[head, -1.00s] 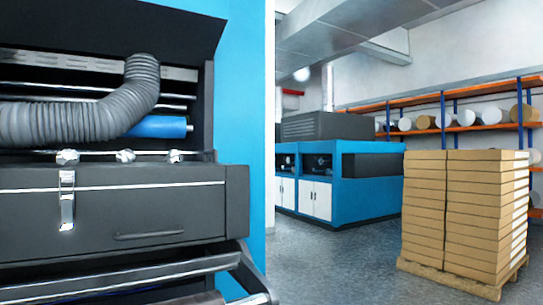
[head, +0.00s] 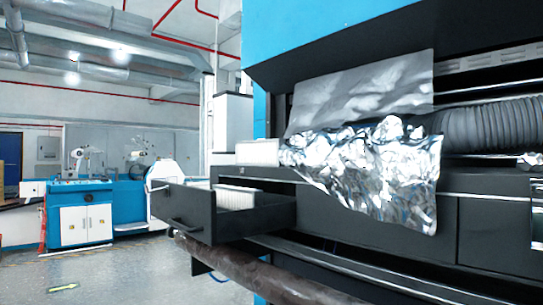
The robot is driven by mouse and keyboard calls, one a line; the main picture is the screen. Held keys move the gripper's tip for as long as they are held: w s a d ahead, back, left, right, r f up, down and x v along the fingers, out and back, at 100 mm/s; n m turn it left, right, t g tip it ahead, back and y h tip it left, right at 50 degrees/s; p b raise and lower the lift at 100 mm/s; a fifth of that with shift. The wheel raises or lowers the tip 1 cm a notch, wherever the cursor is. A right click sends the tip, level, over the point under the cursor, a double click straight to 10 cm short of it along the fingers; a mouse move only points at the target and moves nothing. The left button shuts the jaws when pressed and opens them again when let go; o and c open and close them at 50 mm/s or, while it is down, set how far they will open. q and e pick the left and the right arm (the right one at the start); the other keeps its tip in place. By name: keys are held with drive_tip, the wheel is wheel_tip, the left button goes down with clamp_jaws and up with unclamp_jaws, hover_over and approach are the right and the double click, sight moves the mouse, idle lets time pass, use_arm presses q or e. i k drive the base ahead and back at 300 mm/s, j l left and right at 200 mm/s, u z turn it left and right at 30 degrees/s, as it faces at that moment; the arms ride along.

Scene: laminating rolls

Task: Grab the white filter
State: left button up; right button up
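An open dark drawer (head: 185,213) juts out from the machine at the lower centre. A white ribbed block (head: 237,198) that looks like the white filter sits inside it, its lower part hidden by the drawer wall. A plain white box-shaped piece (head: 257,152) is just above and behind the drawer, beside crumpled silver foil. I cannot tell what it is. Neither of my grippers is in view.
Crumpled silver foil (head: 385,170) hangs over the machine front, right of the drawer. A grey corrugated hose (head: 490,126) runs at the right. A long brownish roller (head: 235,262) lies below the drawer. The floor (head: 110,275) at the left is open.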

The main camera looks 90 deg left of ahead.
sight(265, 152)
drive_tip(key=u, duration=2.85)
